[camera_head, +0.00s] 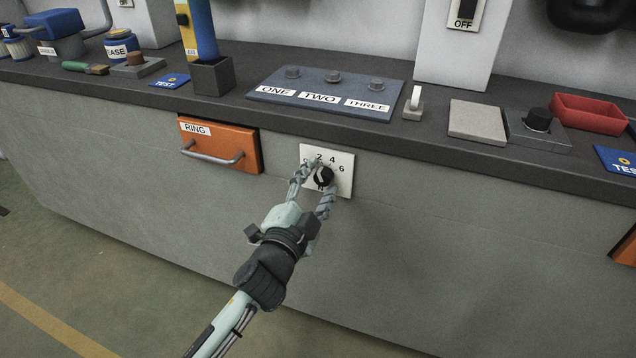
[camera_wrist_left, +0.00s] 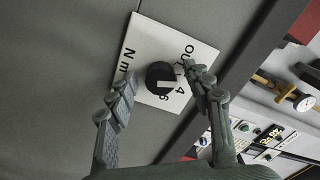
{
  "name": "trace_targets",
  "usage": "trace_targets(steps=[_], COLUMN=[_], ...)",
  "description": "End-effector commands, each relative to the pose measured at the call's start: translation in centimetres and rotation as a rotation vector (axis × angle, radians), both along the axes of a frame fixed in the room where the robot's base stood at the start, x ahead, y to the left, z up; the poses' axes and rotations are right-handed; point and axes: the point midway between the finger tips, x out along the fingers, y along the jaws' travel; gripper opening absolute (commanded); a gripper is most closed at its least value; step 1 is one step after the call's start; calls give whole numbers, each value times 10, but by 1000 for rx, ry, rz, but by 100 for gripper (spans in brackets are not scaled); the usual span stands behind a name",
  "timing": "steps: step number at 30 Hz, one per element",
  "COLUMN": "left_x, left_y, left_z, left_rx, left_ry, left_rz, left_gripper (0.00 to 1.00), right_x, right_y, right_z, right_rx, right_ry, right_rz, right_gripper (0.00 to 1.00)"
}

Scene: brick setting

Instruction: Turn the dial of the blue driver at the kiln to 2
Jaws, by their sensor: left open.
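A white dial plate (camera_head: 341,161) with a black knob (camera_head: 324,176) is on the grey front of the bench. No blue driver is clearly identifiable. My right gripper is out of view.
An orange drawer (camera_head: 220,145) labelled RING, with a bar handle, sits left of the plate. Above, the bench top holds a blue-grey board (camera_head: 325,92) marked ONE, TWO, THREE, a grey block (camera_head: 477,121) and a red tray (camera_head: 590,113).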

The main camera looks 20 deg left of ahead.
Motion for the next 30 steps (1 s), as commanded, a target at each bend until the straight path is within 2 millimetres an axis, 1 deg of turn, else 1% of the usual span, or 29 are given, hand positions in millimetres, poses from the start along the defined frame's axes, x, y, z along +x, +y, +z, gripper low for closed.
trace_targets(steps=[2,5,8,15,18,21,25,30], left_x=[-2,-10,-26,-78,-96,-109,-118,-120], left_y=[0,0,1,3,4,4,4,4], left_z=[-1,-1,-2,-2,-2,-1,0,0], left_rx=[0,-2,-3,-5,-3,-4,-1,1], left_ry=[1,3,4,5,5,3,1,-1], left_rz=[0,0,1,2,3,3,1,0], left_gripper=[51,51,51,51,51,51,51,51], right_x=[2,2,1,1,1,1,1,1], right_y=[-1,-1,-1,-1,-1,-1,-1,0], right_z=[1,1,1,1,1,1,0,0], right_rx=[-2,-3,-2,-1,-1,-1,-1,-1], right_ry=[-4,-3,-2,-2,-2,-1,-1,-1], right_rz=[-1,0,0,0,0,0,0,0], right_gripper=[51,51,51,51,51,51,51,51])
